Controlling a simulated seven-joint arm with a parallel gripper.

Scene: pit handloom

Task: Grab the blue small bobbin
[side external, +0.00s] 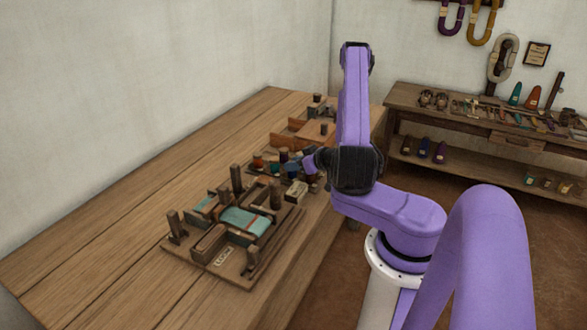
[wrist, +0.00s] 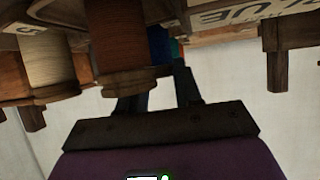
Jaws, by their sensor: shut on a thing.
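In the wrist view my gripper (wrist: 157,84) has its two dark fingers on either side of a blue bobbin (wrist: 157,44), shut on it. Most of the bobbin is hidden behind a dark brown bobbin (wrist: 118,38) and the fingers. In the side view my gripper (side external: 311,163) is low over the bobbin group on the wooden table; its fingers and what they hold are too small to make out there.
A sign ending in "UE" (wrist: 285,18) is at upper right. The small loom (side external: 245,222) stands nearer on the table (side external: 110,220), whose left part is bare. A shelf bench (side external: 470,125) stands behind.

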